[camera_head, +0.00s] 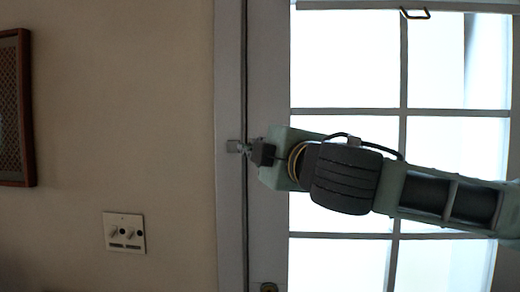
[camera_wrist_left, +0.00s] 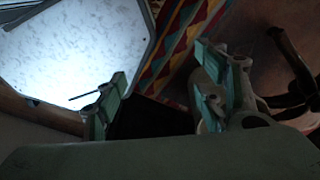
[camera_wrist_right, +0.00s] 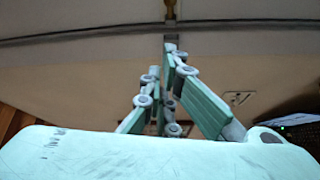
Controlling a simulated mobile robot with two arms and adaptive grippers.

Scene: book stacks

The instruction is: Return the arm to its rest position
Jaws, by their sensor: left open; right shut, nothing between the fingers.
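My right arm comes in from the right in the head view and reaches across a glazed door (camera_head: 270,100). My right gripper (camera_head: 248,148) is at its end, in front of the door's left edge and frame; I cannot tell whether it touches them. In the right wrist view my right gripper (camera_wrist_right: 165,85) has its green-padded fingers together with nothing between them. My left gripper shows only in the left wrist view (camera_wrist_left: 160,88). Its fingers are wide apart and empty.
A white switch plate (camera_head: 124,232) and a framed picture (camera_head: 15,108) are on the beige wall left of the door. Below my left gripper are a pale speckled surface (camera_wrist_left: 75,45) and a colourful zigzag-patterned textile (camera_wrist_left: 180,40). A dark curved object (camera_wrist_left: 290,70) is at right.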

